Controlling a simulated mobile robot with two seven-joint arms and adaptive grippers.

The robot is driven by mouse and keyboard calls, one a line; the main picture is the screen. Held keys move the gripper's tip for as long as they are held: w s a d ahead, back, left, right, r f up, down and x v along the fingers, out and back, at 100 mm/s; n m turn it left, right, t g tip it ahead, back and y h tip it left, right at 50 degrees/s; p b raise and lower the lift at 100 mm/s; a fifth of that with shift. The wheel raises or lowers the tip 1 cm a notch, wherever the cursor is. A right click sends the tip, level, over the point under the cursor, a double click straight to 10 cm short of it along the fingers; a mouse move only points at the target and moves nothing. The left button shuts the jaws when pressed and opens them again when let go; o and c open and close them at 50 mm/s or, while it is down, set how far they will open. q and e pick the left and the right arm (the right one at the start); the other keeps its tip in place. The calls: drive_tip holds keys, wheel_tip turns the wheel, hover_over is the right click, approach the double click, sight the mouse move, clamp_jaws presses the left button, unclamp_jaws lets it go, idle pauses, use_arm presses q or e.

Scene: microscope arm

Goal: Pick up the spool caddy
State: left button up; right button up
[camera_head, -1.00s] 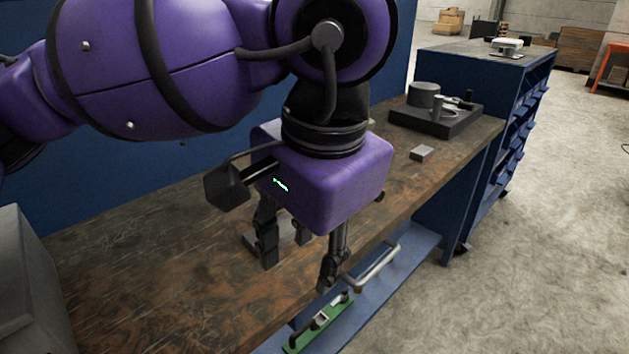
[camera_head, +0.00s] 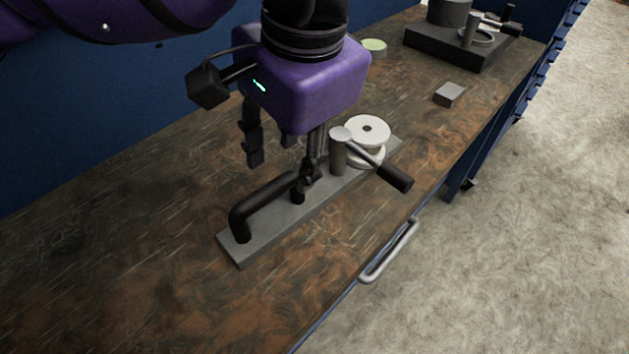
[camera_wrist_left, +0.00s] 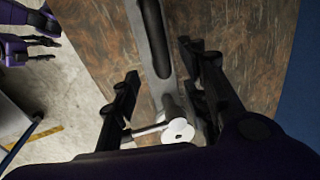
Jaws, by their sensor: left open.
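The spool caddy is a long grey base plate (camera_head: 262,238) on the workbench, with a black arched handle (camera_head: 262,203), a post with a black-gripped lever (camera_head: 392,176) and a white spool (camera_head: 368,131) at its far end. My left gripper (camera_head: 283,165) is open and empty, pointing down over the caddy's middle. One finger overlaps the handle's far end in the head view; I cannot tell whether it touches. In the left wrist view the handle (camera_wrist_left: 154,38) runs between the open fingers. My right gripper (camera_wrist_left: 35,45) seems to show at the upper left there, its jaws unclear.
The wooden bench top (camera_head: 120,270) is clear to the left of the caddy. A small grey block (camera_head: 449,94), a dark fixture (camera_head: 455,46) and a pale green round piece (camera_head: 374,46) lie farther back. A metal drawer handle (camera_head: 390,252) sticks out at the bench's front edge.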

sight(288, 175)
use_arm(q)
drive_tip(key=f, duration=0.3)
drive_tip(key=w+f, duration=0.1)
drive_tip(key=shift+a+f, duration=0.2)
drive_tip(key=shift+a, duration=0.1)
drive_tip(key=shift+c, duration=0.3)
clamp_jaws()
drive_tip(key=shift+w+r, duration=0.1)
